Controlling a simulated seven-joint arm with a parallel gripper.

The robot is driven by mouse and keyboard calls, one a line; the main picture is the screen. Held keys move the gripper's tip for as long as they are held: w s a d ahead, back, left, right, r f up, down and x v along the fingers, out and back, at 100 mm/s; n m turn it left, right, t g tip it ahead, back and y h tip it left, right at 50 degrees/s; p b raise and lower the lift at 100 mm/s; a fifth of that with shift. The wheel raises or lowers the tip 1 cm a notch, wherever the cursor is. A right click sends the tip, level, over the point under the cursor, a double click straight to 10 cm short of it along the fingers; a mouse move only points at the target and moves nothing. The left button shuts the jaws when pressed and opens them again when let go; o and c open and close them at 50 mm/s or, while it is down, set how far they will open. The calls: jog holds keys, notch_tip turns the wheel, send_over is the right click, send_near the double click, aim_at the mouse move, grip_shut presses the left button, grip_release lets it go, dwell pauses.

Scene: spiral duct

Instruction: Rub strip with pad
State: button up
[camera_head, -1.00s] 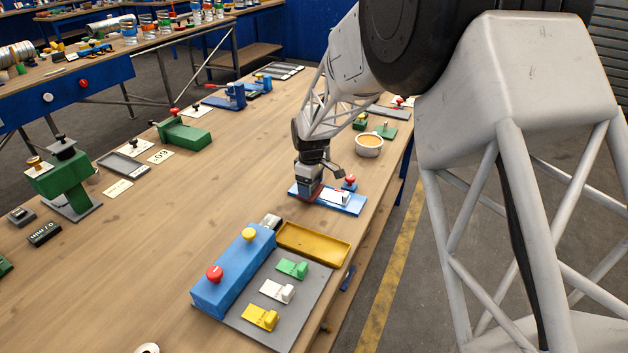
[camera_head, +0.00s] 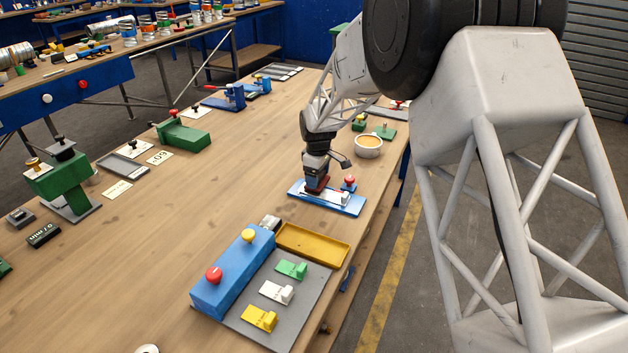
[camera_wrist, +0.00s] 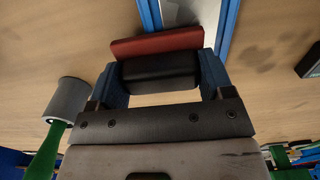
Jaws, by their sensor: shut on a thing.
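My gripper (camera_head: 317,180) is shut on the pad, a dark block with a red underside (camera_wrist: 158,42). In the wrist view its blue fingers lie on either side of the block. In the head view the pad is at the left part of a blue fixture (camera_head: 350,209). The pale strip (camera_wrist: 180,12) runs between the fixture's blue rails in the wrist view, and the pad overlaps its near end. Whether the pad touches the strip cannot be told. A red knob (camera_head: 349,180) stands at the fixture's back right.
A cup with orange contents (camera_head: 369,146) stands behind the fixture near the table's right edge. In front are a yellow tray (camera_head: 314,246) and a blue box with red and yellow knobs (camera_head: 230,282). The wooden table left of the fixture is largely clear.

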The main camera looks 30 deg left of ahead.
jog(key=shift+s+r, duration=0.1)
jog(key=shift+r, duration=3.9)
jog(key=shift+f, duration=0.2)
